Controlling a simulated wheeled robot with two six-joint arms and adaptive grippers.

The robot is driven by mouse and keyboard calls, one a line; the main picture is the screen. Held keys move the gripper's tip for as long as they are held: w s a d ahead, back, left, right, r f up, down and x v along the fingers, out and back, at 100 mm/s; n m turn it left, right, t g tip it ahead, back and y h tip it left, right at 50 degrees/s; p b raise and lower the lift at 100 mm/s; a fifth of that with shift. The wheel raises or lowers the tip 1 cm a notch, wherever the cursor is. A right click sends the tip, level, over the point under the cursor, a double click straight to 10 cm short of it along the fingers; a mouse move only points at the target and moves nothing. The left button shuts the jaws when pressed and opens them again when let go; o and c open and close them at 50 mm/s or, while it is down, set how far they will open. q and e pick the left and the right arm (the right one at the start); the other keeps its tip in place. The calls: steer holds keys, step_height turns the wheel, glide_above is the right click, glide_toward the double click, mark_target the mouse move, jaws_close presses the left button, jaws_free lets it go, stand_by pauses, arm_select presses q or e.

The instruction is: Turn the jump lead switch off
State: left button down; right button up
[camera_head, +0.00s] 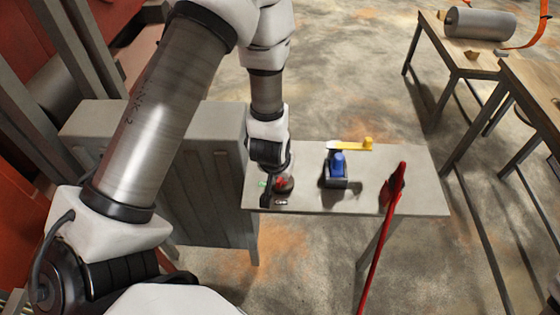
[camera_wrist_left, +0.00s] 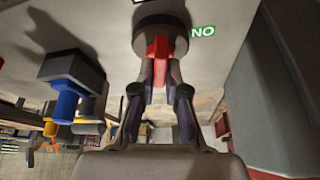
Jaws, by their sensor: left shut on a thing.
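The jump lead switch is a round dark base (camera_wrist_left: 160,35) with a red handle (camera_wrist_left: 158,52), at the top middle of the left wrist view. In the head view the switch (camera_head: 286,186) sits at the left end of the small grey table, partly hidden by my gripper. My left gripper (camera_wrist_left: 160,85) is shut on the red handle, one finger on each side. In the head view my left gripper (camera_head: 278,178) reaches down onto the switch from above. A green label (camera_wrist_left: 202,31) reading "NO" in the wrist picture lies beside the base. My right gripper is not in view.
A grey cabinet (camera_head: 205,190) stands left of the table. Wooden tables (camera_head: 535,85) stand at the right.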

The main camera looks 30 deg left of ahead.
arm_select(q)
steer(key=shift+d+n+g+y+p, duration=0.15)
steer(key=shift+n+g+y+p, duration=0.2)
steer(key=shift+n, duration=1.05)
steer(key=c, duration=1.2)
jaws_free()
steer(key=v, duration=1.2)
steer(key=shift+d+f, duration=0.15)
